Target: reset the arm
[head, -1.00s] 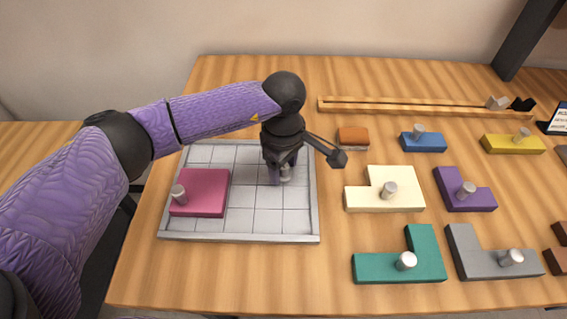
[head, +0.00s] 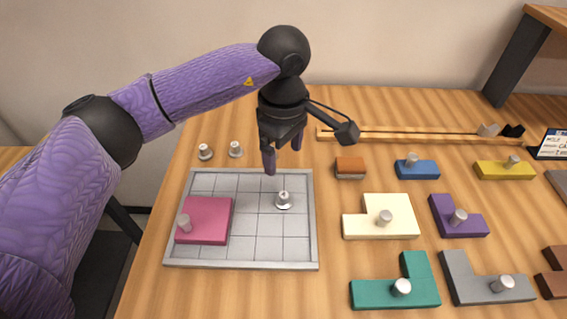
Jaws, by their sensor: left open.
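My left gripper (head: 282,158) is open and empty in the head view, raised over the far part of the grey grid tray (head: 242,265). Its arm comes in from the left and bends at a dark joint above the gripper. A small silver knob piece (head: 284,200) stands alone on the tray's grid, below and slightly nearer than the fingers, apart from them. A pink square block (head: 204,221) with a knob lies at the tray's left side. My right gripper is not in view.
Two silver knob pieces (head: 205,152) (head: 235,149) stand behind the tray. To the right lie cream (head: 365,226), purple (head: 446,214), teal (head: 422,276), grey (head: 465,278), blue (head: 425,168) and yellow (head: 496,169) blocks. An orange-brown block (head: 350,167) and a wooden rail (head: 400,135) are behind.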

